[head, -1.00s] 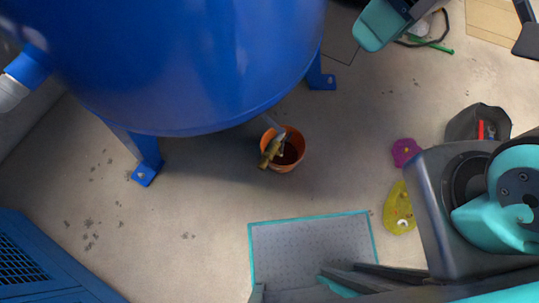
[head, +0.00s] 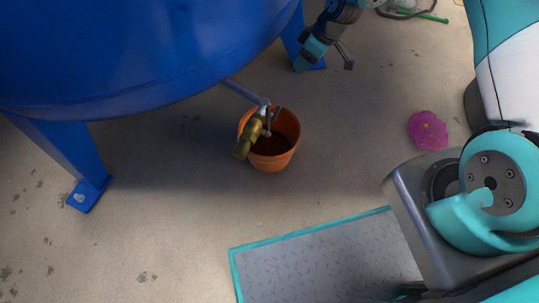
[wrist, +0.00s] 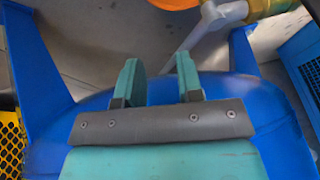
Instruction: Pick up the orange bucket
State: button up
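The orange bucket (head: 283,158) stands upright on the floor in the head view, with dark contents or a shadowed inside. A brass valve (head: 247,138) on a pipe from the blue tank (head: 150,60) hangs over its mouth and hides part of it. My gripper (head: 308,52) is beside the tank, above and to the right of the bucket in the picture, and apart from it. In the wrist view its two teal fingers (wrist: 157,72) are spread with nothing held between them. An orange patch at that view's top edge is probably the bucket, mostly cut off.
Blue tank legs (head: 85,190) stand left of the bucket and behind it. A teal-edged grey mat (head: 310,260) lies in front. A magenta splat (head: 428,130) is on the floor at right. In the wrist view, the pipe (wrist: 190,40) and a blue crate (wrist: 305,65) are near.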

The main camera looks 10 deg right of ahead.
jog(key=b, duration=0.3)
send_near(281, 112)
jog(key=b+x, duration=0.4)
jog(key=b, duration=0.1)
jog(key=shift+s+f+b, duration=0.15)
jog(key=shift+s+b, duration=0.05)
jog(key=shift+b, duration=0.1)
jog(key=b+x, duration=0.1)
jog(key=x, duration=0.1)
jog(key=b+x, duration=0.3)
jog(key=x, duration=0.1)
jog(key=shift+w+b, duration=0.25)
jog(key=shift+b, duration=0.1)
jog(key=shift+r, duration=0.2)
grip_shut()
jog(key=shift+w, duration=0.1)
